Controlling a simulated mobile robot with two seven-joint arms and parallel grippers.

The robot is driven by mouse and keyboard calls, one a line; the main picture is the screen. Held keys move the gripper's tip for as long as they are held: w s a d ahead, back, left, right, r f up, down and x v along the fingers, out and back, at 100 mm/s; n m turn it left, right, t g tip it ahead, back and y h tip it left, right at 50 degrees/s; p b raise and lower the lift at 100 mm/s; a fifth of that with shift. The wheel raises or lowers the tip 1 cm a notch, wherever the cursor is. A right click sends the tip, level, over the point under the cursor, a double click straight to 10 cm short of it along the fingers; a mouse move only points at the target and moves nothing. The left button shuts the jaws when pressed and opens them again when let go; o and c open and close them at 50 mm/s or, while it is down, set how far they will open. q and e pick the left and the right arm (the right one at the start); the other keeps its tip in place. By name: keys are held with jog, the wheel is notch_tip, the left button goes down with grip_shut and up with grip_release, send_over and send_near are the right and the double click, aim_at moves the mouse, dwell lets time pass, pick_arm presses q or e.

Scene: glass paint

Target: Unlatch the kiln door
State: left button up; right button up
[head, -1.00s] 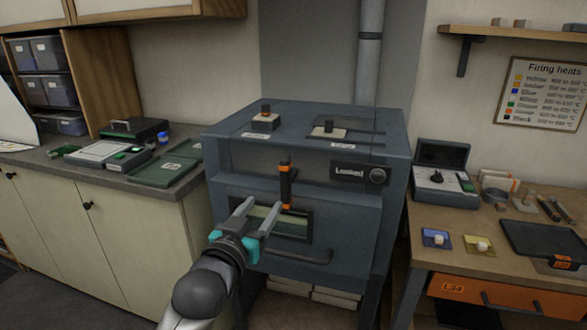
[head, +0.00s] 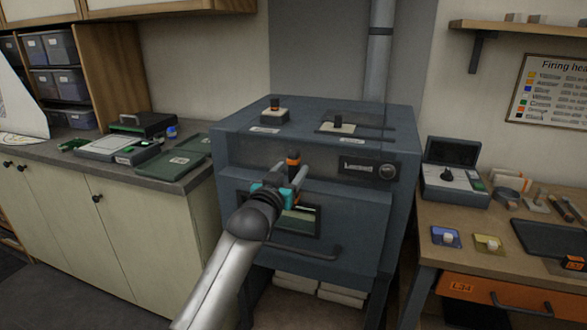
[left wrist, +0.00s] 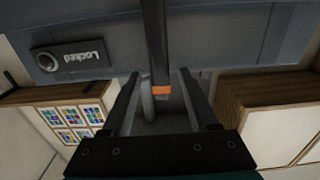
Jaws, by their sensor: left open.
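The kiln (head: 395,215) stands in the middle of the head view. Its door (head: 345,225) is shut, with a window and a dark bar handle (head: 305,251). A sign on its front reads "Locked" (head: 357,167), and it also shows upside down in the left wrist view (left wrist: 80,57). The upright black latch lever (head: 293,153) has an orange band. My left gripper (head: 291,174) is open at the lever, its arm hiding the lever's lower part. In the left wrist view the lever (left wrist: 154,40) stands between the two fingers, with gaps on both sides.
A counter (head: 190,182) with trays and green boards adjoins the kiln on the left. A wooden workbench (head: 425,222) with a dark box (head: 453,172) and small tiles stands on the right. A flue pipe (head: 378,60) rises behind the kiln.

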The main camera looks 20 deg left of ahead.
pick_arm(q)
jog(key=shift+w, duration=1.35)
grip_shut()
dwell(0.6)
